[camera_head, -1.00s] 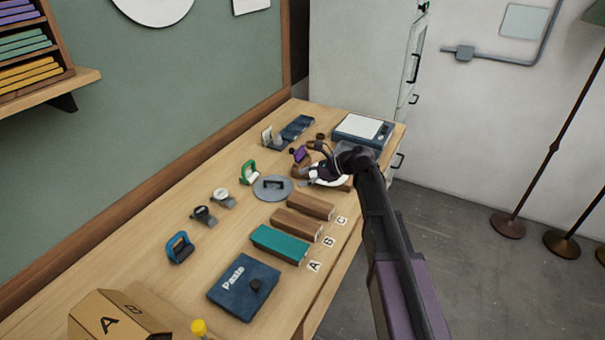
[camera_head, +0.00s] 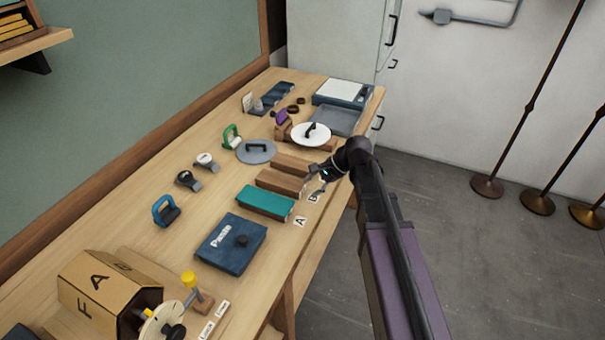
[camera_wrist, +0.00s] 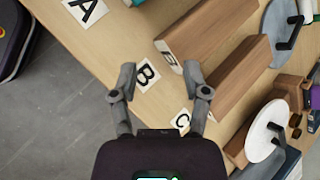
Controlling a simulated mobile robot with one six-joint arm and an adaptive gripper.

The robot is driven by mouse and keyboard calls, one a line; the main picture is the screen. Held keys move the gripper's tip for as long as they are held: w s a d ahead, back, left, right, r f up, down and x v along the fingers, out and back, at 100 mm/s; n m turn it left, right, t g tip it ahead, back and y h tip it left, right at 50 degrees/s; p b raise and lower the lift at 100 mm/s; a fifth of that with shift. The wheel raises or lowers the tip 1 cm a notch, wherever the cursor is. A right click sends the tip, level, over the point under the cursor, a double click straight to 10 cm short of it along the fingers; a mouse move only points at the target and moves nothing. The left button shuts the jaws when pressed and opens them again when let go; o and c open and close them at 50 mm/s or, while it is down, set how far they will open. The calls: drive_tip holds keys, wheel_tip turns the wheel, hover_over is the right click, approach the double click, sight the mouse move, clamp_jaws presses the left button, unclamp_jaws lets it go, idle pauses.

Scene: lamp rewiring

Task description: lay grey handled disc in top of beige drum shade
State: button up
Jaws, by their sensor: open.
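The grey disc (camera_head: 246,155) with a black handle lies flat on the workbench, behind the wooden blocks. Part of it shows at the upper right of the wrist view (camera_wrist: 273,40). My gripper (camera_head: 316,184) is open and empty at the front edge of the bench, beside the blocks and letter labels. In the wrist view its fingers (camera_wrist: 160,82) spread above the B and C labels, apart from the disc. I cannot make out a beige drum shade in any view.
A white disc with a black handle (camera_head: 297,133) is farther back. A tan lettered hexagonal box (camera_head: 85,285) stands at the near left. Floor lamp stands (camera_head: 487,184) are at right.

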drive_tip(key=s+d+f+n+h+b, duration=0.2)
drive_tip(key=s+d+f+n+h, duration=0.2)
drive_tip(key=d, duration=0.4)
drive_tip(key=s+d+f+n+h+b, duration=0.3)
drive_tip(key=s+d+f+n, duration=0.3)
drive_tip(key=s+d, duration=0.2)
drive_tip(key=shift+s+d+h, duration=0.3)
drive_tip(key=shift+s+h, duration=0.1)
drive_tip(key=shift+s, duration=0.35)
drive_tip(key=shift+w, duration=0.15)
